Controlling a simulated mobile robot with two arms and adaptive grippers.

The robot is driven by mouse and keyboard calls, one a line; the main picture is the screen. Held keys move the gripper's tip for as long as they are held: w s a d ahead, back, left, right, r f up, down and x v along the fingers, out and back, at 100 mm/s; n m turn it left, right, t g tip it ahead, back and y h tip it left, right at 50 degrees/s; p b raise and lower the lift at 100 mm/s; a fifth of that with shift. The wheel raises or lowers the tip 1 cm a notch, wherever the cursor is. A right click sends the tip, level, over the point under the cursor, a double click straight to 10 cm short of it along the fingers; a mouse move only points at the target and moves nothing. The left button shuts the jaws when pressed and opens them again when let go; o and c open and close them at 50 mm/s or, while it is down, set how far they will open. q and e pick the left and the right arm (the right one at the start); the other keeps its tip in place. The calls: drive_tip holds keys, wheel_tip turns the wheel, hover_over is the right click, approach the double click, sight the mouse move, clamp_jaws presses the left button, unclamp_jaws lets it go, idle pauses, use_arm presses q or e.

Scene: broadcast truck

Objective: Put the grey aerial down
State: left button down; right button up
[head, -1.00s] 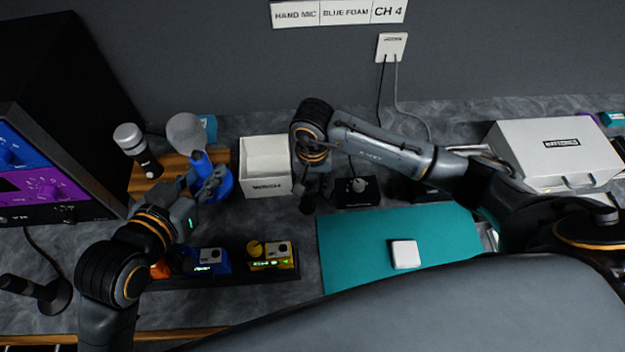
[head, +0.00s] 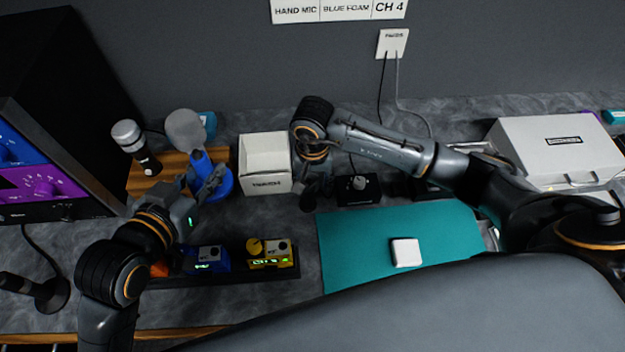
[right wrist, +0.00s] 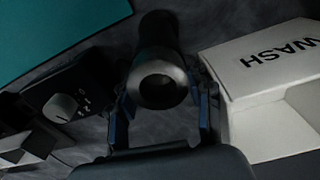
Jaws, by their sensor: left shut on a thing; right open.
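The grey aerial (head: 185,129) has a rounded flat grey head above a blue lower part (head: 222,182) in the head view. It is roughly upright, at the front right of a wooden board. My left gripper (head: 207,186) is shut on its blue lower part; the fingers hide some of it. I cannot tell whether its foot touches the counter. My right gripper (right wrist: 162,112) is open in the right wrist view, with a dark hollow-ended tube (right wrist: 158,80) between its fingers. In the head view the right gripper is small and dark beside the white box.
A silver-headed microphone (head: 128,135) stands on the wooden board (head: 146,183). The white WASH box (head: 265,185) is right of the aerial. Blue and yellow packs (head: 270,254) sit in a black tray in front. A teal mat (head: 350,245) holds a white square block (head: 405,252).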

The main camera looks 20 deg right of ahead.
sight(312, 176)
use_arm(q)
drive_tip(key=shift+r+p, duration=0.4)
drive_tip(key=shift+r, duration=0.3)
use_arm(e)
drive_tip(key=shift+r, duration=0.5)
use_arm(q)
wheel_tip(312, 176, down, 4)
drive_tip(key=b, duration=0.4)
use_arm(e)
wheel_tip(312, 176, up, 10)
drive_tip(key=shift+r, duration=0.25)
use_arm(q)
drive_tip(key=shift+f, duration=0.1)
use_arm(e)
drive_tip(key=shift+s+r, duration=0.15)
drive_tip(key=shift+r, duration=0.45)
use_arm(q)
drive_tip(key=shift+s+f, duration=0.1)
use_arm(e)
drive_tip(key=shift+s+f, duration=0.1)
